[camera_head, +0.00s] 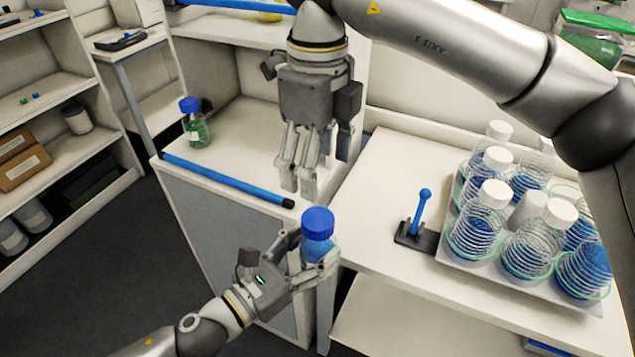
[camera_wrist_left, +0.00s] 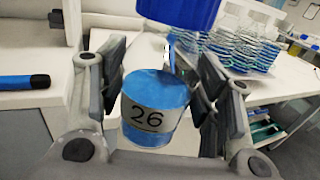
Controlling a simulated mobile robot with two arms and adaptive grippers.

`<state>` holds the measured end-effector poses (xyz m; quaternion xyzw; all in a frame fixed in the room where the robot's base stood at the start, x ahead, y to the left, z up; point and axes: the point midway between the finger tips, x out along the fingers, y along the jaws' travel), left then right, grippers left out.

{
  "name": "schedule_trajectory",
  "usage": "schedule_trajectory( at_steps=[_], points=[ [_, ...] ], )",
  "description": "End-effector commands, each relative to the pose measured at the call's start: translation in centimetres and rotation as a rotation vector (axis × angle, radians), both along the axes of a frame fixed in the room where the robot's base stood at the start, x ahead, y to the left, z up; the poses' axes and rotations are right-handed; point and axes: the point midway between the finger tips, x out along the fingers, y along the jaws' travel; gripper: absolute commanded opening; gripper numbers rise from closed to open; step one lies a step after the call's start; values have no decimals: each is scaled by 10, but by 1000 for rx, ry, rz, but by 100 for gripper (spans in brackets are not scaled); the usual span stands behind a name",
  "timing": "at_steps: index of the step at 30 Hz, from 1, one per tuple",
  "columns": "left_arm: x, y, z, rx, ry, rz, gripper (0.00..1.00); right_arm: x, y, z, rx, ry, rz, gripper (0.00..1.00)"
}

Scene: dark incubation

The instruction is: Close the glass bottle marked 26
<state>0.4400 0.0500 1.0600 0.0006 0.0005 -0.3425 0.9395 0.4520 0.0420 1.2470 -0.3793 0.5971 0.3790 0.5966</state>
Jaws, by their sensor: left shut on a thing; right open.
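The glass bottle marked 26 (camera_head: 317,249) holds blue liquid and is roughly upright in my left gripper (camera_head: 312,266). Its label shows in the left wrist view (camera_wrist_left: 146,118), with the finger pads on both sides of the bottle. A blue cap (camera_head: 318,222) is at the top of the bottle; it also shows at the top edge of the left wrist view (camera_wrist_left: 180,10). I cannot tell whether the cap is screwed tight. My right gripper (camera_head: 299,182) is open and empty, pointing down, a little above and to the left of the cap in the head view.
A bottle with green liquid and a blue cap (camera_head: 195,132) stands on the left bench, near a blue bar (camera_head: 225,180) along its edge. On the right table, a shaker platform (camera_head: 470,266) carries several white-capped flasks in wire holders. A blue-knobbed lever (camera_head: 420,212) stands beside it.

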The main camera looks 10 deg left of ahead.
Motion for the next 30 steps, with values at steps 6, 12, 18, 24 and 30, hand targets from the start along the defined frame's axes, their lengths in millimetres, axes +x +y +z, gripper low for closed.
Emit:
schedule_trajectory(
  at_steps=[6,12,18,24,30],
  points=[
    [0,0,1,-1,-3,-1,0,0,0,8,1,0,1,70],
    [0,0,1,-1,-3,-1,0,0,0,8,1,0,1,70],
    [0,0,1,-1,-3,-1,0,0,0,8,1,0,0,70],
    [0,0,1,-1,-3,-1,0,3,-2,10,13,-4,-3,70],
    [0,0,2,-1,-3,-1,0,44,-27,33,157,-68,-25,70]
  ],
)
